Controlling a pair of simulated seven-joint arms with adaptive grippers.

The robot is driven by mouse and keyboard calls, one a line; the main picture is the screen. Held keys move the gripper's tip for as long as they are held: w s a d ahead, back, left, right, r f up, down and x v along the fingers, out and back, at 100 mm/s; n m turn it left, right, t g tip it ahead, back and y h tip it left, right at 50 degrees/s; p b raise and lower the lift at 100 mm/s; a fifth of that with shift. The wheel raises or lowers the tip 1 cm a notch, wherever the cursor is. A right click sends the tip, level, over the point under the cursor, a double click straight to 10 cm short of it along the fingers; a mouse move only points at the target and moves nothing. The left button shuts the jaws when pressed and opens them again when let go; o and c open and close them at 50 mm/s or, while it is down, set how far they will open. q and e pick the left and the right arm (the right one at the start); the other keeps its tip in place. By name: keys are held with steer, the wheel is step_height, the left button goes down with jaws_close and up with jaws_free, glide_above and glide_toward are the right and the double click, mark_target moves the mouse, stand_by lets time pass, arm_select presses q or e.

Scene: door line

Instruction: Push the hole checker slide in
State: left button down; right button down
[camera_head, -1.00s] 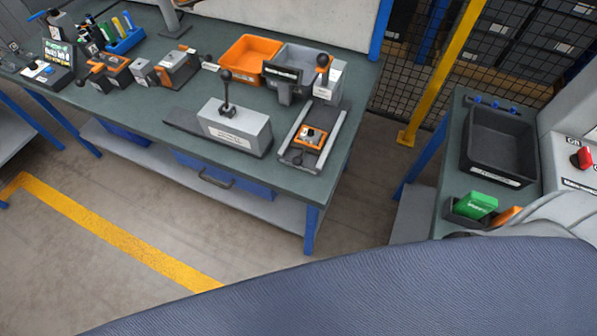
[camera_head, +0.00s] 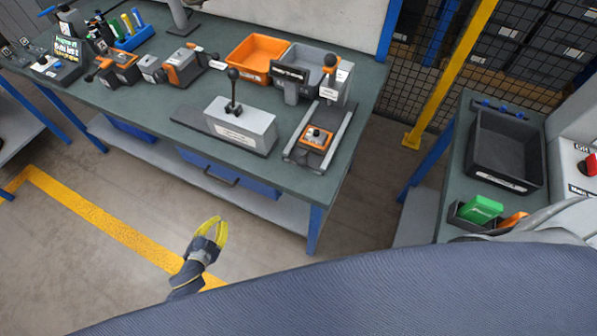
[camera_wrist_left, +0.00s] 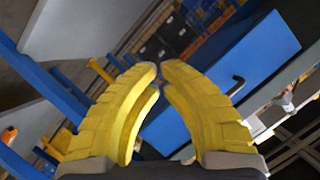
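My left gripper (camera_head: 222,219) has yellow fingers and is low in front of the bench, well apart from the slide. In the left wrist view its fingertips (camera_wrist_left: 159,66) meet with nothing between them. My right gripper is not in view.
A grey block with an upright lever (camera_head: 240,122) stands left of the rails. Orange (camera_head: 252,75) and grey bins stand behind. A blue drawer with a dark handle (camera_head: 221,178) is under the bench top. A side bench at right holds a black tray (camera_head: 503,183).

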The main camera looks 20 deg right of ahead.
arm_select(q)
steer(key=w+d+r+m+h, duration=0.2)
steer(key=d+r+m+h, duration=0.4)
steer(key=r, duration=0.7)
steer(key=s+d+r+m+g+h, duration=0.2)
steer(key=s+d+r+m+g, duration=0.3)
steer(key=r, duration=0.3)
steer(key=s+d+r+m+g+h, duration=0.2)
steer(key=s+d+r+m+g, duration=0.1)
steer(key=s+d+r+m, duration=0.4)
steer(key=shift+n+y, duration=0.3)
steer(key=w+d, duration=0.2)
steer(key=d, duration=0.1)
steer(key=w+d, duration=0.1)
steer(key=d, duration=0.2)
steer(key=w+d+f, duration=0.1)
steer(key=w+d, duration=0.1)
steer(key=d, duration=0.1)
steer(key=shift+w+d, duration=0.35)
steer(key=shift+w+d+f, duration=0.2)
steer(key=shift+w+d, duration=0.2)
steer(key=shift+w, duration=0.25)
steer(key=shift+w, duration=0.1)
